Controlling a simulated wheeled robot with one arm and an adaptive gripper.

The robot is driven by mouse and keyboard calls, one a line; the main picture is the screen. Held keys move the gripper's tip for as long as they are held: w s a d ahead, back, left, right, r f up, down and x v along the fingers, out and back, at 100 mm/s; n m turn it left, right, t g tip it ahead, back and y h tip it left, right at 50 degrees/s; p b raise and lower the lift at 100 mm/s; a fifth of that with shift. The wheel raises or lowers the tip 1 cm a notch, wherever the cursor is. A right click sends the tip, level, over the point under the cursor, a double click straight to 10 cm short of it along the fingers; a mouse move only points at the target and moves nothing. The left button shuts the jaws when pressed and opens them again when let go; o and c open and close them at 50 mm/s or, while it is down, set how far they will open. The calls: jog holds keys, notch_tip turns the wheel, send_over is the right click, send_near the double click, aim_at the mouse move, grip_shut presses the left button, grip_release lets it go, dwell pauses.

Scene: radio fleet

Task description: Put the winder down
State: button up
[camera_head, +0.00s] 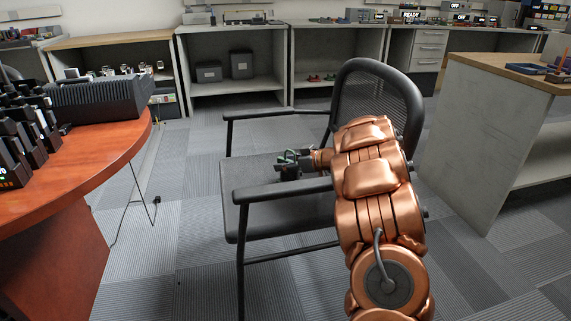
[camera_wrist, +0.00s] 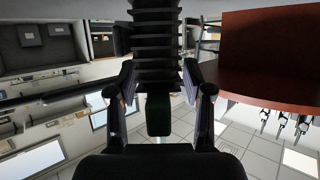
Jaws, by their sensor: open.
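A black ribbed object (camera_wrist: 156,42), which looks like the winder, stands beyond and between my fingertips in the wrist view. Its far end runs toward the top edge of that view. My gripper (camera_wrist: 158,72) is open, with one finger on each side of it. I cannot tell whether the fingers touch it. In the head view, my gripper (camera_head: 288,158) is low over the seat of the black chair (camera_head: 262,205). A small dark shape there may be the winder, but gripper and winder are hard to tell apart.
The chair's armrests (camera_head: 277,115) flank my arm, and its mesh back (camera_head: 375,95) is close by. A reddish table (camera_head: 80,165) with a black charger and radios is at left. A grey wood-topped counter (camera_head: 480,130) is at right. Shelves (camera_head: 235,85) line the back.

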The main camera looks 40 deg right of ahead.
jog(key=shift+r+p, duration=0.2)
jog(key=shift+p, duration=0.1)
jog(key=shift+s+d+r, duration=0.15)
jog(key=shift+s, duration=0.15)
jog(key=p+v, duration=0.1)
jog(key=v, duration=0.5)
jog(key=shift+s+p, duration=0.3)
jog(key=shift+s, duration=0.1)
jog(key=shift+d, duration=0.1)
